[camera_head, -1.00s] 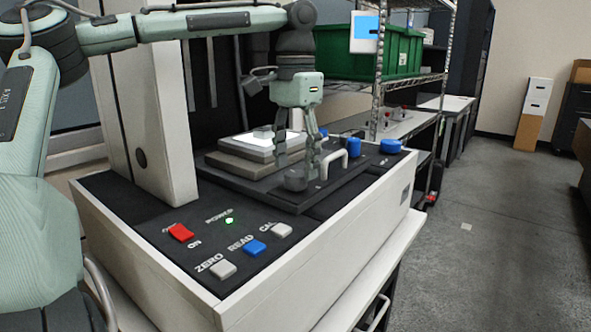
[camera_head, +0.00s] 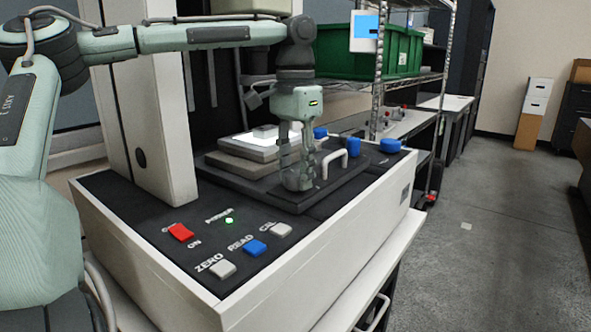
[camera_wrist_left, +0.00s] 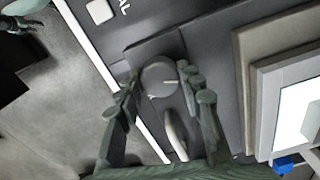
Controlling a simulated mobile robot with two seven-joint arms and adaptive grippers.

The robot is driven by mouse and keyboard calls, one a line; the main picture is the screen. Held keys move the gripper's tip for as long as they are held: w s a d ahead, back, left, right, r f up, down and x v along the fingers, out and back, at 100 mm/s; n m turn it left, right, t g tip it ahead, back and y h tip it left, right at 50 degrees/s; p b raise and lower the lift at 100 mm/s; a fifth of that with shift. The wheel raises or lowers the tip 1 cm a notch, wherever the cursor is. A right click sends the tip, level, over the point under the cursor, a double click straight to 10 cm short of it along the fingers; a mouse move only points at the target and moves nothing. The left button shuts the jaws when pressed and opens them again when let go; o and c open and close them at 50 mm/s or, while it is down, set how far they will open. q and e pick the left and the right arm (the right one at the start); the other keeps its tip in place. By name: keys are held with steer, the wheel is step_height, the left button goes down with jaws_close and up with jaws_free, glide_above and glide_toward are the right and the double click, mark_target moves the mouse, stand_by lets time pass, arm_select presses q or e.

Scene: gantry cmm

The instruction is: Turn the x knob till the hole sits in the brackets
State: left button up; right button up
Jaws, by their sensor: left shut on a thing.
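My left gripper (camera_head: 299,182) is lowered onto a dark round knob on the machine's black deck. In the left wrist view the knob (camera_wrist_left: 159,79) shows as a grey disc with a pale index mark, and the fingers are shut on its two sides. The lettering beside it is too small to read surely. In the head view the fingers hide most of the knob. A bright white plate (camera_head: 262,151) lies on the stepped stage behind. I cannot make out a hole or brackets. A green and dark part, likely my right gripper (camera_wrist_left: 20,24), shows at the wrist view's corner.
A pale loop handle (camera_head: 335,160) stands close right of my left gripper. Blue knobs (camera_head: 390,146) are farther right. Red power, ZERO, READ (camera_head: 255,247) and CAL buttons lie in front. A white column (camera_head: 150,130) rises at the left.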

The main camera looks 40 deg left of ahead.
mark_target(296, 173)
arm_select(q)
steer(key=shift+m, duration=3.4)
steer(key=o, duration=1.2)
steer(key=shift+c, duration=0.2)
step_height(296, 173, up, 12)
